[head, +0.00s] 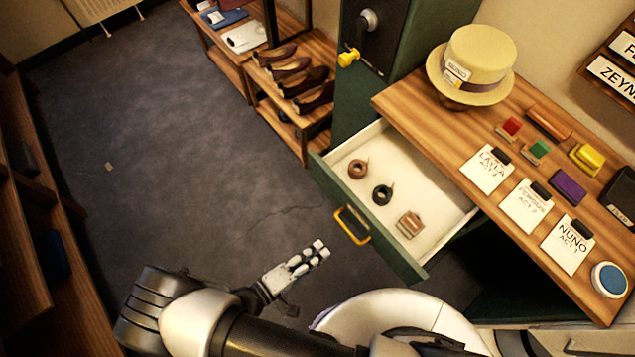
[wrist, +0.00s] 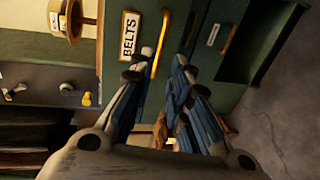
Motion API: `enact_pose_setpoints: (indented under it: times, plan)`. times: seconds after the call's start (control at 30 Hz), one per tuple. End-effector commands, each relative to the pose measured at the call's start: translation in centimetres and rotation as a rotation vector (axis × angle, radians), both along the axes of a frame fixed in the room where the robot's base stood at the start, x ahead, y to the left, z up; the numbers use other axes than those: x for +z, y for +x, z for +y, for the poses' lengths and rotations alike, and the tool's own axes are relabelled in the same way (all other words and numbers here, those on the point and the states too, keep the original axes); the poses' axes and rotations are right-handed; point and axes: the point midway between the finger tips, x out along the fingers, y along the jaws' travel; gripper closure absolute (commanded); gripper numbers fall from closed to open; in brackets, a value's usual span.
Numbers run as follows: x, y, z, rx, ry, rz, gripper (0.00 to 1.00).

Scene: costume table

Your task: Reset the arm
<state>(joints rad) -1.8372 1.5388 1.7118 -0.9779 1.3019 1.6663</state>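My gripper (head: 305,261) hangs over the grey floor in the head view, left of the open drawer and apart from its yellow handle (head: 352,225). The pulled-out green drawer (head: 440,212) has a pale inside. It holds a brown coil (head: 357,169), a dark green coil (head: 382,194) and a brown buckled item (head: 410,224). A drawer front with a BELTS label (wrist: 130,36) shows in the wrist view.
A wooden tabletop (head: 420,105) bears a straw hat (head: 473,65), several cards and coloured blocks, and a round blue-topped thing (head: 608,279). A shoe rack (head: 310,80) stands at the back. Wooden shelving (head: 30,230) lines the left. The floor (head: 170,130) between is mostly clear.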

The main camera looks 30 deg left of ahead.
Motion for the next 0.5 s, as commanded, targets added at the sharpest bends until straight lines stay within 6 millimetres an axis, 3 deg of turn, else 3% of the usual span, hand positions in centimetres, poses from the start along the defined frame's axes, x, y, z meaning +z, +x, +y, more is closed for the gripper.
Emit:
enact_pose_setpoints:
  times: [0.33, 0.5]
  plan:
    - [0.5, 0.3, 0.2, -0.023, 0.003, 0.011, 0.83]
    - [4.5, 2.2, 0.8, -0.191, 0.024, 0.095, 0.83]
